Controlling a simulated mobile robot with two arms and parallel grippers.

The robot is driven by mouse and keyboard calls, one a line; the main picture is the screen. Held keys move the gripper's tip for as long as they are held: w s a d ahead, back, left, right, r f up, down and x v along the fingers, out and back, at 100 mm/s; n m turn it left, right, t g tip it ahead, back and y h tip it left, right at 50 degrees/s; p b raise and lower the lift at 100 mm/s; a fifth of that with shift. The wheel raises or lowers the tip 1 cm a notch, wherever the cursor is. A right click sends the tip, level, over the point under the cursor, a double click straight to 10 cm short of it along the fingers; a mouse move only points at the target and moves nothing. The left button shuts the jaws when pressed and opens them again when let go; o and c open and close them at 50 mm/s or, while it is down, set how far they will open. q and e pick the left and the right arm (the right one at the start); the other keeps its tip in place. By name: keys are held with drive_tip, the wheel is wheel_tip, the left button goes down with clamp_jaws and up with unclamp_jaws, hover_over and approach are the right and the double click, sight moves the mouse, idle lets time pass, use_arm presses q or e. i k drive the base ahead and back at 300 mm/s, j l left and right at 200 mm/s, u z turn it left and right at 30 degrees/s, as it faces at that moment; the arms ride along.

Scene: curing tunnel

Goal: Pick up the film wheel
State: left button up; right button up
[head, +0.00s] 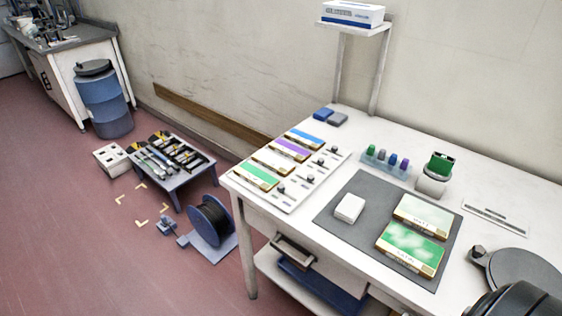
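A wheel-shaped reel (210,222) wound with dark material, with blue-grey flanges, stands upright on a blue-grey base on the floor, left of the white table. It looks like the film wheel, though I cannot be sure from this view. Nothing is touching it from above, and its near face is in plain sight. Neither of my grippers is in view.
A low blue-grey bench (185,182) with tools stands behind the reel. Small L-shaped marks (141,222) lie on the floor nearby. The white table (300,225) holds a grey mat (345,228), coloured packets and a dark disc (522,272). Open red floor lies at left.

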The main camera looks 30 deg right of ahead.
sight(440, 165)
drive_tip(key=z, duration=2)
